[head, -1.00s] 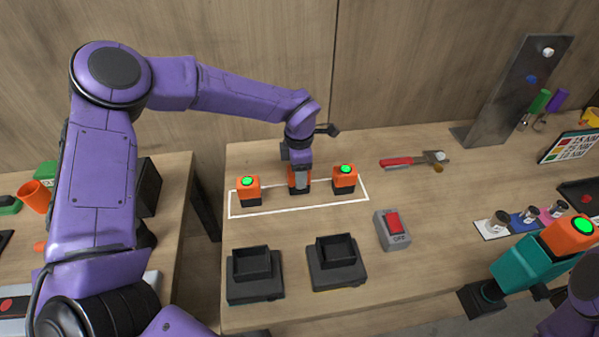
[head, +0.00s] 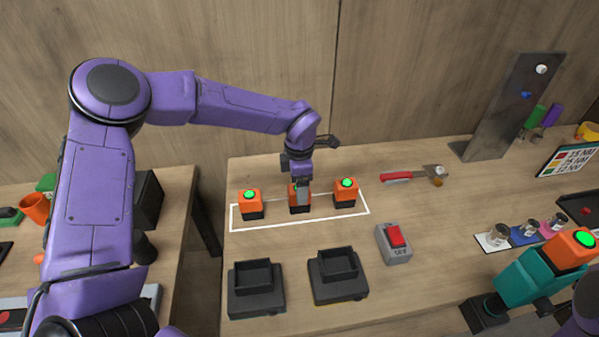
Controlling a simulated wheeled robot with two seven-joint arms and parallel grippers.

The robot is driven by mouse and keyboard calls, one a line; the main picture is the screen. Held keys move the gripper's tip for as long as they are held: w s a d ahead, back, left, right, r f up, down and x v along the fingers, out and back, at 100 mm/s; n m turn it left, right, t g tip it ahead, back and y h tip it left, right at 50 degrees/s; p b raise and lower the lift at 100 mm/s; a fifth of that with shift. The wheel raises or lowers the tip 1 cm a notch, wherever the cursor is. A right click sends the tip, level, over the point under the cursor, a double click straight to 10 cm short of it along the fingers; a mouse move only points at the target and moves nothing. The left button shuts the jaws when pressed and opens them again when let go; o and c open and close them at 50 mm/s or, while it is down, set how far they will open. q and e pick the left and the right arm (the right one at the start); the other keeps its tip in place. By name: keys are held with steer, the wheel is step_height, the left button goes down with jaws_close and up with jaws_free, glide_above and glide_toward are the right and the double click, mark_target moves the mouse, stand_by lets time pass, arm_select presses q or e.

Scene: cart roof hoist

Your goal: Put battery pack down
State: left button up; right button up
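An orange and black battery pack (head: 293,203) stands upright in the middle of the white-outlined strip (head: 234,228), appearing to rest on the bench. My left gripper (head: 303,199) points down at it from above, with a finger in front of its face. Whether the fingers press on it cannot be told. Two similar packs with lit green tops stand beside it, one on the left (head: 251,207) and one on the right (head: 345,194). A teal tool (head: 528,276) with an orange green-lit pack (head: 571,248) is at the lower right. My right gripper is not visible.
Two black docks (head: 255,298) (head: 338,288) sit at the bench front, both empty. A grey box with a red switch (head: 394,240) stands right of them. A red-handled hammer (head: 402,177) lies behind. A tilted dark panel (head: 510,105) stands at the back right.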

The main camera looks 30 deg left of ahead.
arm_select(q)
step_height(320, 180, up, 9)
steer(key=b, duration=0.1)
steer(key=shift+s+r, duration=0.1)
stand_by(0.3)
